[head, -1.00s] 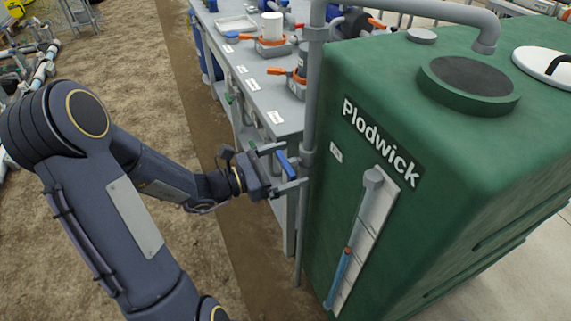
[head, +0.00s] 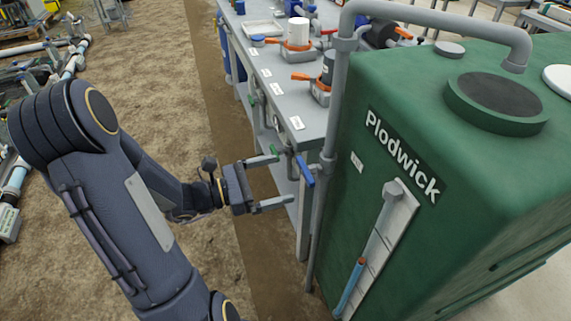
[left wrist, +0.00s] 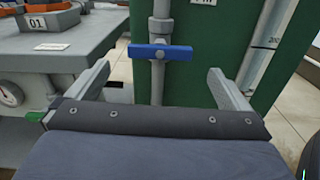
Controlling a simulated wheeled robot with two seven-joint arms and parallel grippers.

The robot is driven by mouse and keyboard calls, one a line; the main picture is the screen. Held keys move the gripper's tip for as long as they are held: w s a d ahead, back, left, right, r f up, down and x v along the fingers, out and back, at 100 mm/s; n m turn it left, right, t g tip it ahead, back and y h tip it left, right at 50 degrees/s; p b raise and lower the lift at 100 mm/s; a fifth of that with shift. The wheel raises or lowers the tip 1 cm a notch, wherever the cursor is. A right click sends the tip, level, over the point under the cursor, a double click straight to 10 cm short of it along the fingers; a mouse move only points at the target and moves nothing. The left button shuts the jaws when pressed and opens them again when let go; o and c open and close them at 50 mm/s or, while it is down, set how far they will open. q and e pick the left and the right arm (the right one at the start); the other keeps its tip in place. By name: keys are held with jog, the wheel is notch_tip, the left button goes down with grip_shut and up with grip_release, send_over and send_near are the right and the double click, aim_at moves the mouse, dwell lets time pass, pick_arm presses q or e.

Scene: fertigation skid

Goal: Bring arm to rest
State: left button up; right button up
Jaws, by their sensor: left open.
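My left gripper (head: 281,178) is open and empty in the head view, in front of the grey upright pipe (head: 323,190). The blue valve handle (head: 305,170) on that pipe is just beyond the fingertips, apart from them. In the left wrist view, the blue handle (left wrist: 163,51) lies crosswise to the upright pipe, ahead of the gap between the two spread fingers (left wrist: 158,76). My right gripper is not in view.
The green tank (head: 420,110) marked Plodwick stands right behind the pipe. A grey bench (head: 285,100) with orange-handled fittings (head: 322,85) runs behind the gripper. Bare soil (head: 150,90) is open to the left, with pipework (head: 30,170) at the far left.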

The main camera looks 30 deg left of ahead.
pick_arm(q)
jog(key=s+d+r+m+g+y, duration=0.1)
jog(key=s+d+m+g+y, duration=0.1)
jog(key=s+d+m+g, duration=0.6)
jog(key=s+d+m+g+y, duration=0.2)
jog(key=s+m, duration=0.5)
jog(key=m, duration=0.5)
jog(key=a+r+m+t+y+p, duration=0.1)
jog(key=r+m+y+p, duration=0.1)
jog(key=r+p, duration=0.6)
jog(key=a+r+m+t+y+p, duration=0.1)
jog(key=a+r+m+y+p, duration=0.1)
jog(key=r+p, duration=0.7)
jog(key=shift+s+a+r+m, duration=0.2)
jog(key=shift+s+r+m, duration=0.1)
jog(key=shift+r+m, duration=0.45)
jog(key=shift+f, duration=0.15)
